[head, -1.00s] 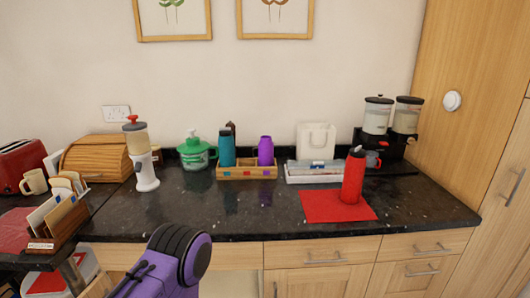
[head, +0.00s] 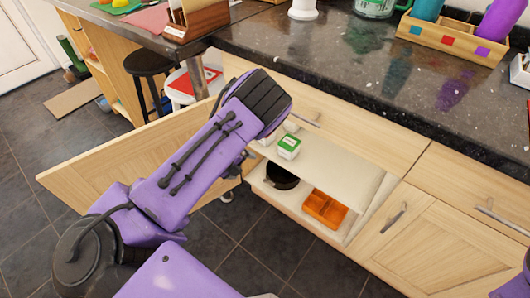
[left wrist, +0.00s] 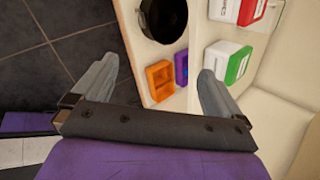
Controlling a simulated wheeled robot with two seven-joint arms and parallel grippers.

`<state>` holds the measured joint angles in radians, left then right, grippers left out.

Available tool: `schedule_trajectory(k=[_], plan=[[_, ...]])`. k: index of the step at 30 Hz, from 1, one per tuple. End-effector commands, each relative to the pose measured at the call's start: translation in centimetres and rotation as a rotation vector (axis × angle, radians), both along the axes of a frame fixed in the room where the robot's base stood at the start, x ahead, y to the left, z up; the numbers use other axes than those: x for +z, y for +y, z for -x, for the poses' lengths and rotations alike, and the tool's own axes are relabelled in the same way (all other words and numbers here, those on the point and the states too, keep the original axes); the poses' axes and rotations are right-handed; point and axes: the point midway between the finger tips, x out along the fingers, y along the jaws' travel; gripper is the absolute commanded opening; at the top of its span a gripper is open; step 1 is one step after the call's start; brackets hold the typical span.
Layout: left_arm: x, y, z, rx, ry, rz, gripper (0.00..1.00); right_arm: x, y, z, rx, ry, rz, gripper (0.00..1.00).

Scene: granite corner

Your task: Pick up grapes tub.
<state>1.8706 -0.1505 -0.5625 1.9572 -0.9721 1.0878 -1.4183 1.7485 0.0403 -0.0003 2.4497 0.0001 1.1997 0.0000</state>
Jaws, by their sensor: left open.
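In the head view a white tub with a green top (head: 289,146) stands on the upper shelf of an open cabinet, with paler tubs partly hidden behind my arm. I cannot read which is the grapes tub. My left gripper (left wrist: 157,70) is open and empty at the cabinet, its fingers apart; in the head view my arm mostly hides it. My right gripper is not in view.
An open cabinet door (head: 120,165) stands left of my arm. The lower shelf holds a dark pan (head: 281,177) and an orange divided tray (head: 325,208). A purple container (left wrist: 182,66) sits by the tray. The black countertop (head: 340,70) overhangs the cabinet. A stool (head: 152,68) stands at left.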

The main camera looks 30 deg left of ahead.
Motion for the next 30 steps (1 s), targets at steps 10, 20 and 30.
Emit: schedule_trajectory(k=[10, 20, 30], plan=[[-1.1, 4.0, -8.4, -1.02, 0.008, -0.735, 1.0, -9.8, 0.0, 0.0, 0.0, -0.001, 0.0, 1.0], [-0.8, 3.4, -15.5, -1.04, 0.01, -0.747, 1.0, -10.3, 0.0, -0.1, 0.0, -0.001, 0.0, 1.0], [-1.0, 3.0, -19.9, -1.039, 0.011, -0.745, 1.0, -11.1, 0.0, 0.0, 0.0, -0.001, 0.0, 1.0]])
